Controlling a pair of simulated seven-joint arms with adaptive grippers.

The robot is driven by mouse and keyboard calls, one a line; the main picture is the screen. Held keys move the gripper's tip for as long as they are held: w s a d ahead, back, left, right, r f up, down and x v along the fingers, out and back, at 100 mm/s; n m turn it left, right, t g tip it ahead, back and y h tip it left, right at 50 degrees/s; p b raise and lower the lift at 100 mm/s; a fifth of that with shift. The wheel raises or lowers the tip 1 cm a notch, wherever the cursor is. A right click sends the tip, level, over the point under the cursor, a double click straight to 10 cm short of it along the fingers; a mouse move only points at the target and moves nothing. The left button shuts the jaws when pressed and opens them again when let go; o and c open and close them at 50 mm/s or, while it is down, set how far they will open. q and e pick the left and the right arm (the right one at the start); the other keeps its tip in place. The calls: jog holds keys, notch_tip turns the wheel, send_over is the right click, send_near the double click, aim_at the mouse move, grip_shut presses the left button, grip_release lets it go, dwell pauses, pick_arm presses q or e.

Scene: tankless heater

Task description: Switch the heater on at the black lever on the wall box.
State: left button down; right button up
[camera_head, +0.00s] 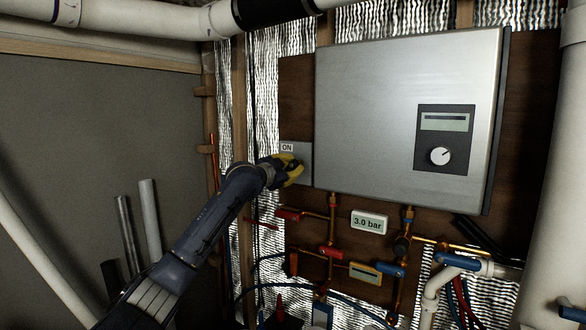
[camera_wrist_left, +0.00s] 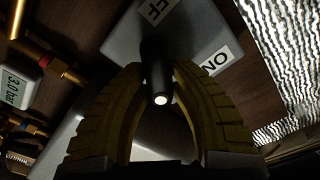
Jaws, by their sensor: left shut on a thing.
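The grey wall box (camera_head: 303,150) is fixed left of the large heater, with an "ON" label (camera_head: 287,147) at its upper left. My left gripper (camera_head: 291,170) is in front of this box and covers its lower part. In the left wrist view, the black lever (camera_wrist_left: 155,62) sticks out from the box (camera_wrist_left: 122,42) between the yellow fingers of my left gripper (camera_wrist_left: 160,72), which are shut on it. The "ON" label (camera_wrist_left: 216,62) lies right of the lever, and a partly hidden label reading "FF" is above it. The lever is hidden in the head view. My right gripper is not in view.
The heater (camera_head: 370,100) with its dial panel (camera_head: 445,138) stands close right of the gripper. Copper pipes with red valves (camera_head: 289,214) and a "3.0 bar" gauge (camera_head: 369,222) run below. Grey upright pipes (camera_head: 150,220) stand behind my left arm.

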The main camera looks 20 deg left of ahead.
pick_arm(q)
jog(key=m, duration=0.5)
jog(key=shift+a+r+m, duration=0.2)
jog(key=shift+m, duration=0.1)
jog(key=shift+r+m, duration=0.15)
jog(key=shift+m, duration=2.05)
jog(key=c, duration=1.2)
grip_release()
jog(key=shift+d, duration=0.1)
jog(key=shift+o, duration=0.2)
jog(key=v, duration=1.2)
